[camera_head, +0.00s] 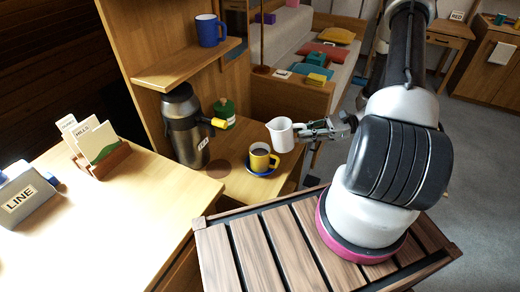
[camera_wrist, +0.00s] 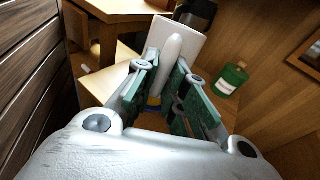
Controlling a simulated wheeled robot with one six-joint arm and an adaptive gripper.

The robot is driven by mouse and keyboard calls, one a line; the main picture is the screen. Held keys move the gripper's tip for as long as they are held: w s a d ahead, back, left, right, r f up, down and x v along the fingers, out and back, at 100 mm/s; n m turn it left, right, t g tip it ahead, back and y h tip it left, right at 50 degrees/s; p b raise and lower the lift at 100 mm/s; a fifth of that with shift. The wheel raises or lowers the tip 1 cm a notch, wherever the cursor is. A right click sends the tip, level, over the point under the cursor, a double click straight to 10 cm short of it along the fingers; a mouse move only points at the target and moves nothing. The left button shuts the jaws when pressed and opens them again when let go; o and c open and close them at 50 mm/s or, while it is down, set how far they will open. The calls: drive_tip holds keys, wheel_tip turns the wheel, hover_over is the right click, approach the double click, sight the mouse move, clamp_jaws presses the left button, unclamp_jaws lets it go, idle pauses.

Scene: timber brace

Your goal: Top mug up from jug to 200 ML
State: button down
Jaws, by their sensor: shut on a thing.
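A white jug (camera_head: 281,134) is held in the air by my gripper (camera_head: 308,131), slightly above and to the right of the mug. In the wrist view the jug (camera_wrist: 186,45) is between the fingers of my gripper (camera_wrist: 172,70), which are shut on its handle. The jug looks about upright; its contents are hidden. The mug's fill mark cannot be read. In the wrist view the mug is mostly hidden behind the gripper.
A blue mug (camera_head: 209,30) is on the shelf (camera_head: 190,66) above. A card holder (camera_head: 104,160) and a LINE box (camera_head: 25,196) sit on the left table.

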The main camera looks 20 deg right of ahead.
drive_tip(key=shift+w+a+f+y, duration=0.1)
drive_tip(key=shift+a+f+y, duration=0.05)
drive_tip(key=shift+f+y, duration=0.4)
drive_tip(key=shift+w+a+f+y, duration=0.1)
drive_tip(key=shift+a+f+y, duration=0.05)
drive_tip(key=shift+f+y, duration=0.35)
drive_tip(key=shift+r, duration=0.1)
drive_tip(key=shift+r, duration=1.45)
drive_tip(key=shift+a, duration=0.15)
